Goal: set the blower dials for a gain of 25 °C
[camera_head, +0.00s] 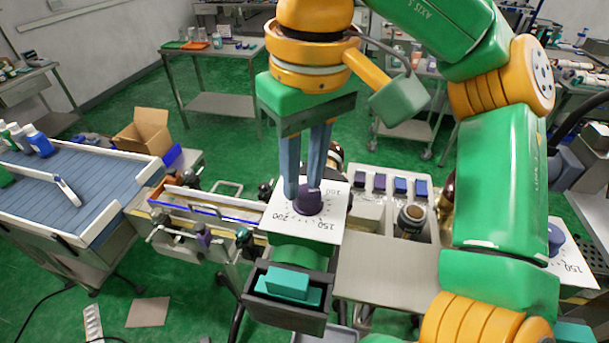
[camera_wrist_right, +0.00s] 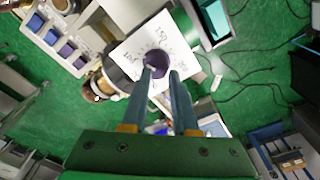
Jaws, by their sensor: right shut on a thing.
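A purple dial (camera_head: 308,203) stands on a white scale plate (camera_head: 331,228) marked with numbers such as 100, 150 and 200. My right gripper (camera_head: 302,190) reaches down from above and is shut on this dial. The right wrist view also shows the dial (camera_wrist_right: 158,66) between the two fingers. Its pointer is too small to read, so I cannot tell its setting. A second, blue-purple dial (camera_head: 556,238) sits on another white plate (camera_head: 572,267) at the far right, partly hidden behind my right arm. Its setting cannot be read. My left gripper is not in view.
A dark tray (camera_head: 285,318) with teal blocks stands just in front of the gripped dial. A bench with small purple and blue blocks (camera_head: 380,183) and a round-topped part (camera_head: 411,217) is to the right. A conveyor (camera_head: 60,180) with bottles is at the left.

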